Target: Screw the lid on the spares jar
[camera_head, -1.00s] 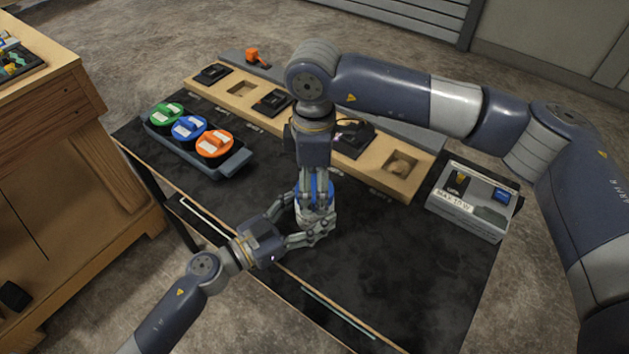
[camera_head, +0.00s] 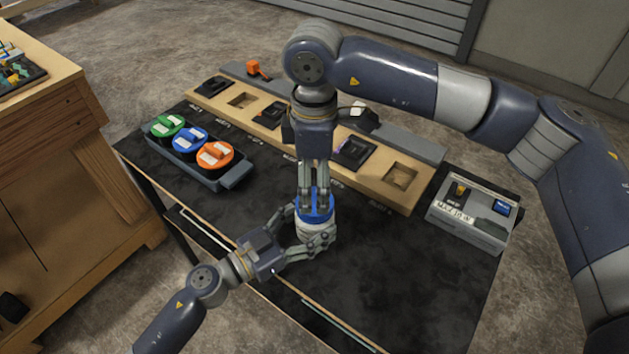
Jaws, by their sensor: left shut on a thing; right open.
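The spares jar (camera_head: 315,229) is a pale, short jar standing upright on the black mat near its front edge. The blue lid (camera_head: 317,212) sits on top of the jar and looks level; whether its thread is engaged I cannot tell. My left gripper (camera_head: 303,232) comes in low from the left and is shut on the jar's body. My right gripper (camera_head: 315,205) points straight down over the lid. It is open, with its fingertips at the lid's upper side; whether they touch it I cannot tell. The fingers of both grippers partly hide jar and lid.
A dark tray (camera_head: 236,178) at left holds green (camera_head: 166,126), blue (camera_head: 190,139) and orange (camera_head: 215,155) lidded containers. A wooden console strip (camera_head: 400,177) with sockets runs behind the jar. A grey labelled box (camera_head: 470,220) stands right. The mat's right front is clear.

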